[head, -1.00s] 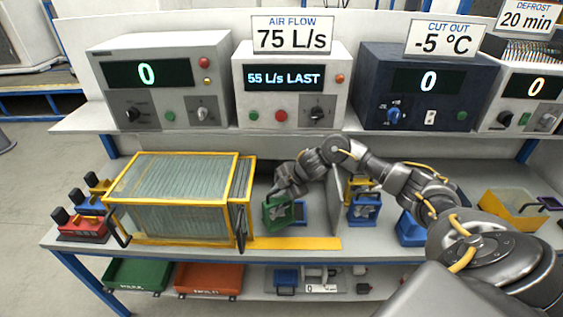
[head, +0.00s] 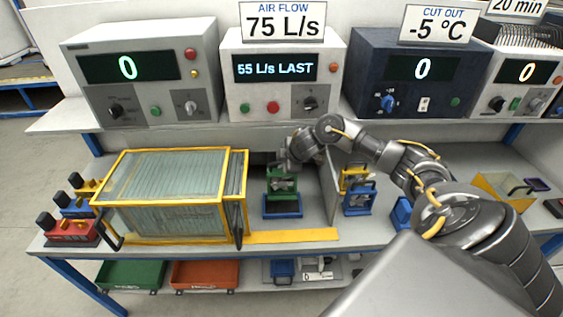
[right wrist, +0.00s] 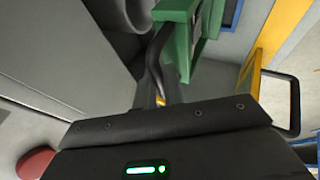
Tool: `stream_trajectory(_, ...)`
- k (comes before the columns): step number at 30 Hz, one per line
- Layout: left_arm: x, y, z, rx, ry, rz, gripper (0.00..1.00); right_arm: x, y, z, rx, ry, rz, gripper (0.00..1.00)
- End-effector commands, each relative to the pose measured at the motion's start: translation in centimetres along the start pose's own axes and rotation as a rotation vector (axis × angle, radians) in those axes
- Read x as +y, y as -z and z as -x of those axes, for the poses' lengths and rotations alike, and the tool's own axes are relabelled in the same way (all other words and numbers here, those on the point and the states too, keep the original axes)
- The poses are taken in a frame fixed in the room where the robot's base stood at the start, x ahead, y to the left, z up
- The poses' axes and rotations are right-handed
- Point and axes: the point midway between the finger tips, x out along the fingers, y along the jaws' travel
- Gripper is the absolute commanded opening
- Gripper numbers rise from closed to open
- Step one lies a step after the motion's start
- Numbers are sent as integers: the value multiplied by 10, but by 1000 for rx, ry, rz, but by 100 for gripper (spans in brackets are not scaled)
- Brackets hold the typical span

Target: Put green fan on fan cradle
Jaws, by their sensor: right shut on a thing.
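The green fan (head: 281,186) is upright in the bay right of the glass-sided coil box, and it also shows in the right wrist view (right wrist: 176,38). My right gripper (head: 288,164) is shut on the fan's top from behind. The blue fan cradle (head: 283,212) lies on the bench directly below the fan in the head view. The fan's lower edge meets the cradle's back in the picture; I cannot tell whether it rests on it or hangs just above. My left gripper is not in view.
The yellow-framed coil box (head: 160,190) stands close on the left, and an upright grey panel (head: 328,187) close on the right. Yellow and blue fans (head: 357,198) stand beyond the panel. A yellow strip (head: 290,236) runs along the bench in front. The instrument shelf (head: 235,132) hangs above.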

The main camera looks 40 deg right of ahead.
Motion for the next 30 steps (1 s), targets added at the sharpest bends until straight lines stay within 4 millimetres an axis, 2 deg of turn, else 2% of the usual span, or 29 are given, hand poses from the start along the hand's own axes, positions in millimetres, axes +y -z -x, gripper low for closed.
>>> stream_trajectory(1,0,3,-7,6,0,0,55,-5,-2,-8,0,2,0,0)
stream_trajectory(15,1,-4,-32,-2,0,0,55,-26,-13,-40,1,2,1,0)
stream_trajectory(30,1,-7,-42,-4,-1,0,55,-34,-18,-53,1,2,2,0)
